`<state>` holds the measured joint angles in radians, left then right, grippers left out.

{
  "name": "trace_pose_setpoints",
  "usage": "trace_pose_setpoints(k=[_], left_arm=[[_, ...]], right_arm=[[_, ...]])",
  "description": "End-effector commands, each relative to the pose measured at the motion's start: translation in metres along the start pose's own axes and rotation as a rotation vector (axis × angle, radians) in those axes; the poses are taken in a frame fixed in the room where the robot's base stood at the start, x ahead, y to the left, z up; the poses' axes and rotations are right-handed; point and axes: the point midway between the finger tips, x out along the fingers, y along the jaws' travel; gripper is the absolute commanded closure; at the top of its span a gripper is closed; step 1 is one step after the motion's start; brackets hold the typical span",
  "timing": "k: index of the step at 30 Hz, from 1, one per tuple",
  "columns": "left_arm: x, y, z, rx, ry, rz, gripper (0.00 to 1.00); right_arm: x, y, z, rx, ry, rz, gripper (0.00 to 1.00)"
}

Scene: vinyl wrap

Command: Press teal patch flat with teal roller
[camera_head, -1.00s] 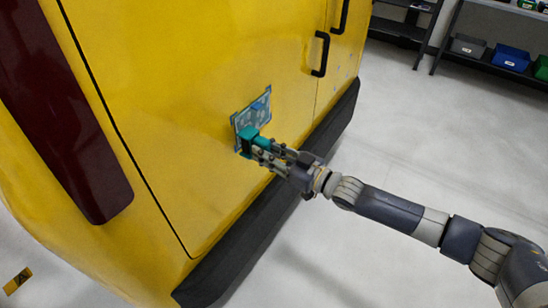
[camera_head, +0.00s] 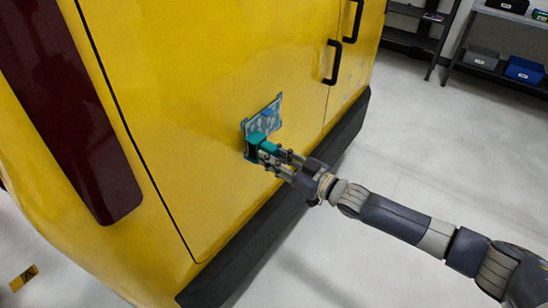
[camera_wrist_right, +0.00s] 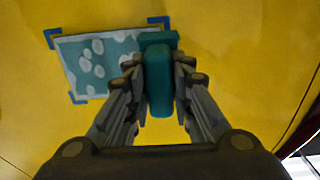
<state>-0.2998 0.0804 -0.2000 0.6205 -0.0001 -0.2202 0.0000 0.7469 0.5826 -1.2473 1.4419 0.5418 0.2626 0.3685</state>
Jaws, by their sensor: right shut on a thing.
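The teal patch (camera_head: 265,119) is on the yellow vehicle door, with light blotches on it and blue marks at its corners. It also shows in the right wrist view (camera_wrist_right: 92,58), where its right part is hidden behind the roller. My right gripper (camera_head: 269,154) is shut on the teal roller (camera_head: 256,141), which is at the lower left part of the patch in the head view. In the right wrist view the roller (camera_wrist_right: 158,80) stands between the two fingers. I cannot tell whether the roller touches the patch. My left gripper is not in view.
The yellow vehicle door (camera_head: 200,100) has a black handle (camera_head: 333,62) to the right of the patch. A black bumper (camera_head: 270,240) runs below. Shelves with a blue bin (camera_head: 524,69) stand at the upper right. The floor at right is clear.

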Motion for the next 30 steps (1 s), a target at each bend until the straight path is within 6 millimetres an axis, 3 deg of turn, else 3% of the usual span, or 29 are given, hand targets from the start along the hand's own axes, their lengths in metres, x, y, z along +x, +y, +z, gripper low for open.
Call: trace_pose_setpoints(k=[19,30], left_arm=[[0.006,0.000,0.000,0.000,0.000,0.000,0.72],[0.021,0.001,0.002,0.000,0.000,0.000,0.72]], right_arm=[[0.010,0.002,0.000,-0.001,0.001,0.001,0.98],[0.010,0.021,0.002,-0.002,0.001,0.000,0.98]])
